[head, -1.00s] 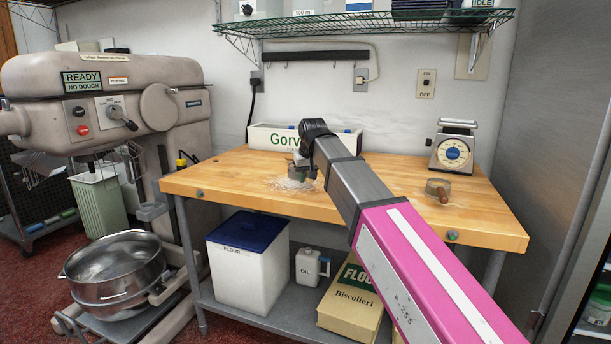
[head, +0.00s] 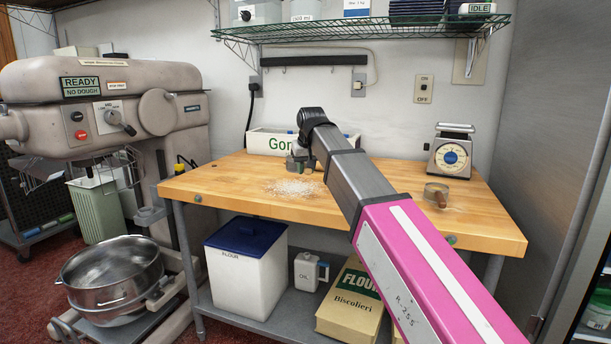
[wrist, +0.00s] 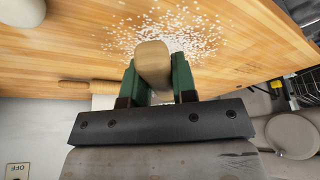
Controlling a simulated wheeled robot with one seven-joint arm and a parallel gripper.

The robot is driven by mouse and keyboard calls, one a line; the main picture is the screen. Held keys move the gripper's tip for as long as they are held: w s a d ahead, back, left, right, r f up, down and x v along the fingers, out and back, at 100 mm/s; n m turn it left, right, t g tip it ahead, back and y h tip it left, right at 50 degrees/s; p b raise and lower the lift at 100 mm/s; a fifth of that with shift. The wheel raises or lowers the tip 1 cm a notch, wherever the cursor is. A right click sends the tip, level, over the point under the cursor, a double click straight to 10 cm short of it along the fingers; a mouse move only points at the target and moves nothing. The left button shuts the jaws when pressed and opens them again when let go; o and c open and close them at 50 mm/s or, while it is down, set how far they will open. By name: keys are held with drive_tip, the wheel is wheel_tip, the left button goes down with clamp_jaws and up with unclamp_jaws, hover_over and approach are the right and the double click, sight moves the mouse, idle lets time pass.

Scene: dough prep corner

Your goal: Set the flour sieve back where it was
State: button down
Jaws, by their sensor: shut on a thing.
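My gripper (wrist: 158,85) is shut on a pale wooden handle (wrist: 153,62), held between its green fingers. In the head view my gripper (head: 303,166) is over the back of the wooden worktop, beside a scattered flour patch (head: 295,188). A second round metal piece (head: 433,189) with a brown handle lies on the worktop at the right, apart from my gripper.
A white lettered box (head: 270,142) stands at the back, partly behind my arm. A dial scale (head: 452,152) stands at the back right. A wire shelf (head: 370,27) hangs above. A mixer (head: 110,110) stands left. The worktop's left part (head: 220,178) is clear.

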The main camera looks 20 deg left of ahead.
drive_tip(key=shift+r, duration=0.6)
drive_tip(key=shift+d, duration=0.1)
